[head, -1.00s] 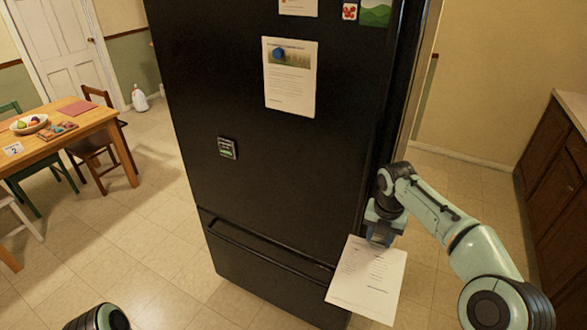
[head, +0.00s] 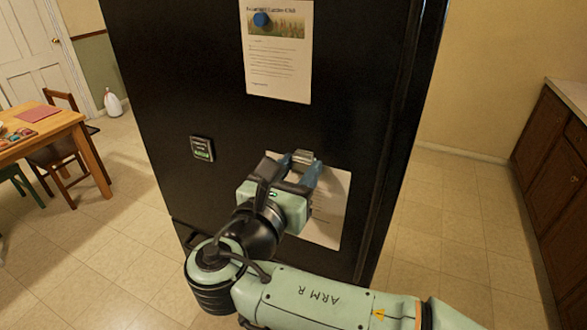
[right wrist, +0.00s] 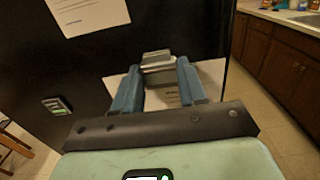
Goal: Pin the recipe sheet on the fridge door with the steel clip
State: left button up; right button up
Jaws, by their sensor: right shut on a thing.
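The steel clip (head: 303,156) is at the top edge of the recipe sheet (head: 328,222), in front of the black fridge door (head: 215,85). My right gripper (head: 300,168) is shut on the clip, one blue finger on each side. The right wrist view shows the clip (right wrist: 156,58) between the fingertips and the sheet (right wrist: 208,76) behind them. The sheet hangs upright and looks flat against the door; any small gap cannot be told. My gripper and arm hide its left and lower parts. My left gripper is not in view.
A printed notice (head: 278,60) hangs higher on the door under a round blue magnet (head: 262,19). A small dark square device (head: 202,148) is on the door at left. Wooden cabinets (head: 555,150) stand at right, a table (head: 45,140) at left. Floor between is clear.

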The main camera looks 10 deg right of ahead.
jog(key=shift+s+a+r, duration=0.15)
jog(key=shift+r, duration=0.1)
send_near(334, 119)
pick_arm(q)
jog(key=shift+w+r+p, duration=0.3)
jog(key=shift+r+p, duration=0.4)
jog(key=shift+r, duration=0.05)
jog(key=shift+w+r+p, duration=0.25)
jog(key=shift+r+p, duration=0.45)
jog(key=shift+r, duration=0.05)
pick_arm(e)
jog(key=shift+x, duration=2.8)
jog(key=shift+f, duration=0.1)
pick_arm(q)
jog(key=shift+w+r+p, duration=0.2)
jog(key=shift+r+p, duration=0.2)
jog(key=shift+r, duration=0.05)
pick_arm(e)
jog(key=shift+w+d, duration=0.3)
jog(key=shift+w, duration=0.15)
jog(key=o, duration=1.1)
